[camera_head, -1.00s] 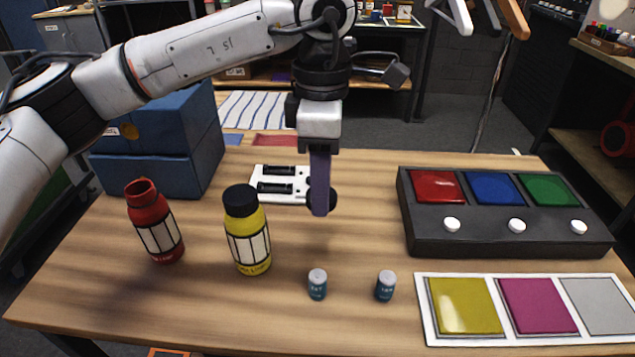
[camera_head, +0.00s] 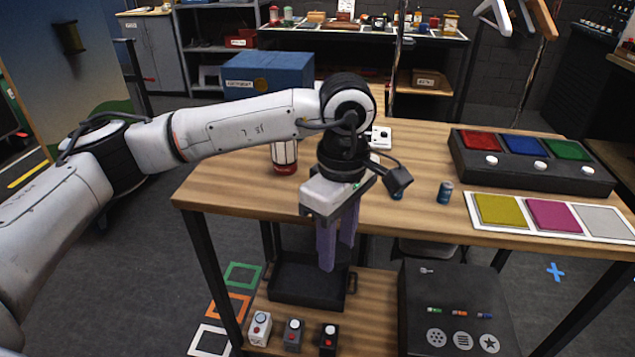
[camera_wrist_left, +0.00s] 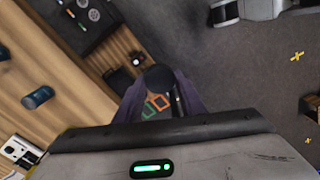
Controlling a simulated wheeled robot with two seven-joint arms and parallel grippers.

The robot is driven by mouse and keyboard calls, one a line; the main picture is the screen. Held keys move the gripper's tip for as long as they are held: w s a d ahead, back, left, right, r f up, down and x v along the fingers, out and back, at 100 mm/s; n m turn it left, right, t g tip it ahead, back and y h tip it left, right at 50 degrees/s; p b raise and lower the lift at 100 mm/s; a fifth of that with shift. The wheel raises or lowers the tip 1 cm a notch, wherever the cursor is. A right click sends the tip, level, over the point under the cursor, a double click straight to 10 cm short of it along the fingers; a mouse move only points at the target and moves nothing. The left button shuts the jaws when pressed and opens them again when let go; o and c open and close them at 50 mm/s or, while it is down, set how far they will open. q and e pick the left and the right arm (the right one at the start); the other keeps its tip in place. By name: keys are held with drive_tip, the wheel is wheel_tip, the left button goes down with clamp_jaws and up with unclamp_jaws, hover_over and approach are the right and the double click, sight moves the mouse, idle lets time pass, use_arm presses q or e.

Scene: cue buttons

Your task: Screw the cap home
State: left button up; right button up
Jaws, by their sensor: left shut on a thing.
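My left gripper (camera_head: 336,250) points down in front of the table's near edge, above the lower shelf. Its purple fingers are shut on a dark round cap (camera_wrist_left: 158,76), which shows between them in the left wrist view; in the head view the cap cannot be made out. The yellow bottle is not visible. My right gripper is not in view.
The table (camera_head: 235,180) holds a small can (camera_head: 445,192), a dark panel (camera_head: 530,177) with coloured squares and white buttons, and a colour card (camera_head: 480,225). A blue box (camera_head: 268,75) stands at the back. Below are a black tray (camera_head: 305,285) and several button blocks.

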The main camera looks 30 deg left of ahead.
use_arm(q)
drive_tip(key=s+a+f+m, duration=0.2)
drive_tip(key=s+f+m, duration=0.4)
drive_tip(key=f+m, duration=0.1)
drive_tip(key=s+a+f+m, duration=0.2)
drive_tip(key=s+f+m, duration=0.5)
drive_tip(key=f+m, duration=0.1)
drive_tip(key=shift+a+f+m, duration=0.3)
drive_tip(key=shift+f, duration=0.6)
